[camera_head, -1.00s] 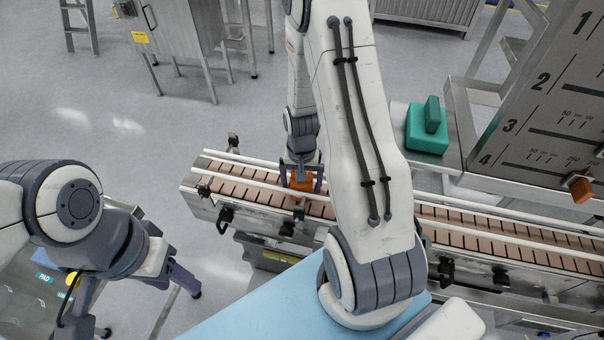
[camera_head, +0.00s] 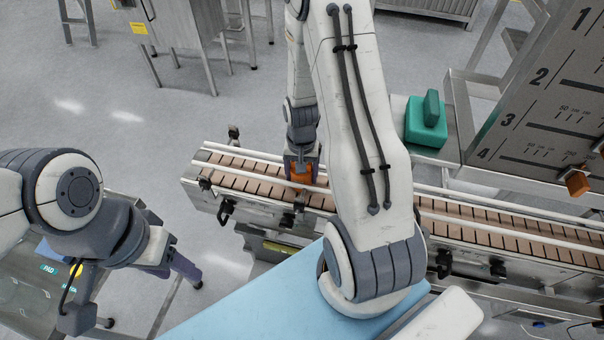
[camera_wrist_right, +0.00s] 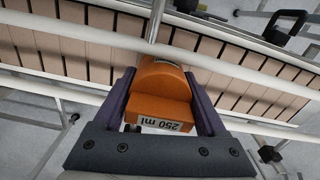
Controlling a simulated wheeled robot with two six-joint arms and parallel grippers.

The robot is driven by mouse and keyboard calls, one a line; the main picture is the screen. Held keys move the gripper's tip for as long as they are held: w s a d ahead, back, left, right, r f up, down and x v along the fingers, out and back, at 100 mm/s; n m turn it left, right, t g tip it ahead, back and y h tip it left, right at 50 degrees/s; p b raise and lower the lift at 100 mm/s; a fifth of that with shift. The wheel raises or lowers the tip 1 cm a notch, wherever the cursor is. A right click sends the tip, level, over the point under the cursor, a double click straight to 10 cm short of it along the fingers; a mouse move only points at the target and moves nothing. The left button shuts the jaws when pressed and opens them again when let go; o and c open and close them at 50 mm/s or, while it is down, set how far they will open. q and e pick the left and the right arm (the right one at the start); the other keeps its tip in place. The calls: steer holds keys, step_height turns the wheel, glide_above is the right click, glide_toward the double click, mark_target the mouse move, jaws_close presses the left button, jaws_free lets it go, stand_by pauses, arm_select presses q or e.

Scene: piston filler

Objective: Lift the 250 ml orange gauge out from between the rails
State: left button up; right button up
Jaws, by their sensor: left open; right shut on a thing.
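The orange gauge (camera_head: 301,173) is over the conveyor in the head view. In the right wrist view the orange gauge (camera_wrist_right: 160,92) shows its "250 ml" label upside down. My right gripper (camera_head: 302,166) is shut on it, with a purple finger on each side in the right wrist view (camera_wrist_right: 160,105). The gauge overlaps the near white rail (camera_head: 265,184); the far white rail (camera_head: 245,158) runs behind it. I cannot tell how far its lower end is above the belt. My left gripper (camera_head: 186,266) is open and empty at lower left, partly hidden by its own wrist.
The slatted conveyor belt (camera_head: 460,227) runs on to the right, partly behind my right arm. A marked grey board (camera_head: 545,110) stands at right with another orange piece (camera_head: 578,183) on it. A green block (camera_head: 426,125) sits beside it. A light blue surface (camera_head: 250,305) lies in front.

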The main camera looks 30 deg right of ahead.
steer(key=shift+r+p, duration=3.35)
steer(key=shift+r, duration=0.7)
